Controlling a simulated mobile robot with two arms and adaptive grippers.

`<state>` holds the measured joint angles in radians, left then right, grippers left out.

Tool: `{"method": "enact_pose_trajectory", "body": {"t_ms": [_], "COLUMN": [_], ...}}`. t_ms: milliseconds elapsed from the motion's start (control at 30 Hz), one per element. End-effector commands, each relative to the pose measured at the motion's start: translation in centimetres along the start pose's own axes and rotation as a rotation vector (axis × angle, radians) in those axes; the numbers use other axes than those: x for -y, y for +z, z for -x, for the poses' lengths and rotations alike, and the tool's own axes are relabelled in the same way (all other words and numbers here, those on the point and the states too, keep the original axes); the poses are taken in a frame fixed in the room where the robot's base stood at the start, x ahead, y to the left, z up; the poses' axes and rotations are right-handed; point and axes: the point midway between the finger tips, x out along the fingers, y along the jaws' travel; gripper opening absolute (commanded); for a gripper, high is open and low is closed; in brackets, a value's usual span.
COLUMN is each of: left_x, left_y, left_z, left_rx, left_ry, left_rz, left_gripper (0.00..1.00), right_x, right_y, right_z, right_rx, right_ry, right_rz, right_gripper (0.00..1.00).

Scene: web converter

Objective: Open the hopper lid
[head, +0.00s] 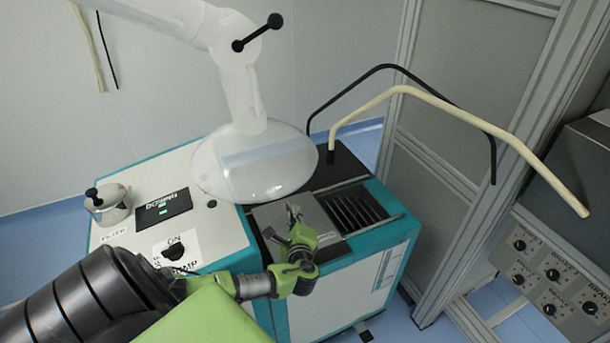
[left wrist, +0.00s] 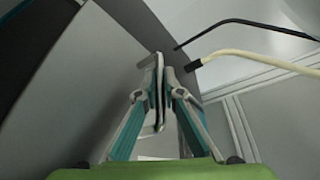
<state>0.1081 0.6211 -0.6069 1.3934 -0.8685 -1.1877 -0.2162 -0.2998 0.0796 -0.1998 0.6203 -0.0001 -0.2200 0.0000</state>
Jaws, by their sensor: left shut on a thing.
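The hopper lid is a grey metal panel (head: 322,238) on top of the teal and white machine, in front of the dark vents. My left gripper (head: 293,216) is over this lid, with its arm coming in from the lower left. In the left wrist view, the left gripper (left wrist: 161,75) is shut on a slim grey handle (left wrist: 158,100). The handle stands against a grey panel (left wrist: 85,75), which fills the left of that view. In the head view the gripper hides the handle and part of the lid. I cannot tell the lid's tilt. My right gripper is not in view.
A translucent suction hood (head: 255,170) hangs low just behind the lid. Black (head: 390,68) and cream (head: 430,95) hoses arch to the right. A metal frame (head: 480,215) and knob panel (head: 545,275) stand at the right. A control panel (head: 165,208) is left of the lid.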

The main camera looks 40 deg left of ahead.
Motion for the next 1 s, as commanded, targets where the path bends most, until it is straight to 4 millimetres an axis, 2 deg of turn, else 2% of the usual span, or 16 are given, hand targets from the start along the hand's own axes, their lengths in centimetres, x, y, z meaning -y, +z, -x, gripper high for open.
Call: {"method": "enact_pose_trajectory", "body": {"t_ms": [267,300,333,367,767,867,1000], "left_x": [-0.1,-0.1,-0.1,-0.1,0.0,-0.1,-0.2], "left_y": [-0.1,-0.1,-0.1,-0.1,-0.1,-0.2,-0.2], "left_z": [0.0,0.0,0.0,0.0,0.4,1.5,4.2], "left_rx": [-0.002,-0.002,-0.002,-0.002,-0.002,-0.005,-0.006], "left_ry": [0.0,0.0,0.0,0.0,-0.001,-0.001,0.002], "left_rz": [0.001,0.001,0.001,0.001,0.001,0.0,0.001], "left_gripper": [0.0,0.16,0.23,0.25,0.25,0.25,0.25], "right_x": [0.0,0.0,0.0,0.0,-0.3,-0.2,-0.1], "right_y": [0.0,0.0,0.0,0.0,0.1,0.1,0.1], "right_z": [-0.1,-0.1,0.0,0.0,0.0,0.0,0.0], "right_rx": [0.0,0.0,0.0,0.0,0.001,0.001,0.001], "right_ry": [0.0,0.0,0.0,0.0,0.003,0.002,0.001], "right_rz": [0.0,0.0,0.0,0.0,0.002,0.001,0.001], "right_gripper": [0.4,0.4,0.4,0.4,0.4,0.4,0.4]}}
